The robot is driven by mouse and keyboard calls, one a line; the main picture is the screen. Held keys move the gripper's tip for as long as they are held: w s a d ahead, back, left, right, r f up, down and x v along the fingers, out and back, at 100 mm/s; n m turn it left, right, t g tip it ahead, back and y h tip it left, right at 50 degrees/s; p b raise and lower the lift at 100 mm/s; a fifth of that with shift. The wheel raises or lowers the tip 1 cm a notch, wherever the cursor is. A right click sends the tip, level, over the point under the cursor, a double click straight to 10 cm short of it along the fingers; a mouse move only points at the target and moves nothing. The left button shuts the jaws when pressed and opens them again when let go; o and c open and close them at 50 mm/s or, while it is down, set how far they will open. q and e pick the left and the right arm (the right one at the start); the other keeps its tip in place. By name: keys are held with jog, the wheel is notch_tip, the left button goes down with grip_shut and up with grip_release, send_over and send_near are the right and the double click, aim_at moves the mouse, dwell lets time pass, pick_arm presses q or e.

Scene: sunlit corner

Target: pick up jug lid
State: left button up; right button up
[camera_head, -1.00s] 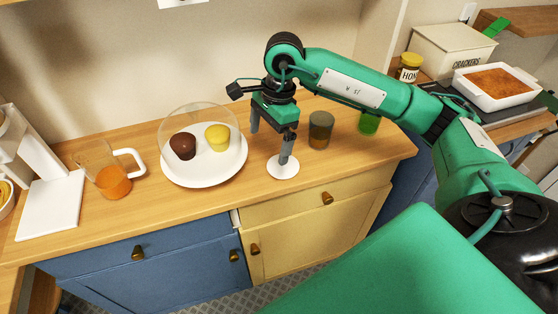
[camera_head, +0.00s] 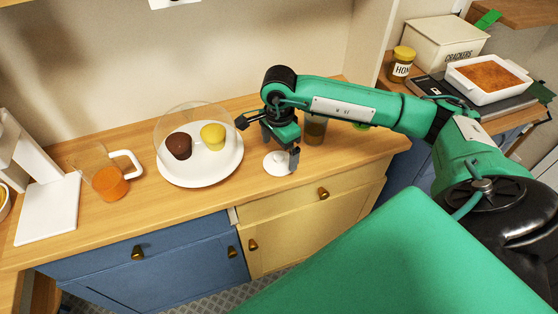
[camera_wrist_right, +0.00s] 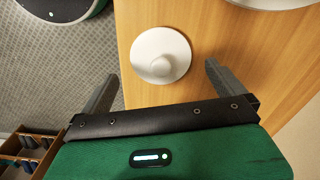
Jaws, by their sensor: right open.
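The jug lid is a white round disc with a small knob (camera_head: 276,164); it lies flat on the wooden counter near its front edge. It also shows in the right wrist view (camera_wrist_right: 172,40), knob toward the camera. My right gripper (camera_head: 281,147) is over the lid, open and empty. In the wrist view its fingers (camera_wrist_right: 161,73) stand apart, one toward each side of the lid, with the lid just past the tips. The clear jug (camera_head: 108,183) with orange liquid and a white handle stands at the left of the counter. My left gripper is out of view.
A white plate (camera_head: 200,181) with a brown and a yellow cupcake under a clear dome stands left of the lid. A dark glass (camera_head: 315,129) and a green one (camera_head: 361,126) stand close behind my right gripper. Bare counter lies between jug and plate.

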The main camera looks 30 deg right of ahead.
aim_at(279, 156)
jog(key=shift+f+p, duration=0.35)
jog(key=shift+f, duration=1.5)
jog(key=c, duration=0.9)
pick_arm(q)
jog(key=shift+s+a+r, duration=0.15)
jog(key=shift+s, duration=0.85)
pick_arm(e)
jog(key=shift+r, duration=0.15)
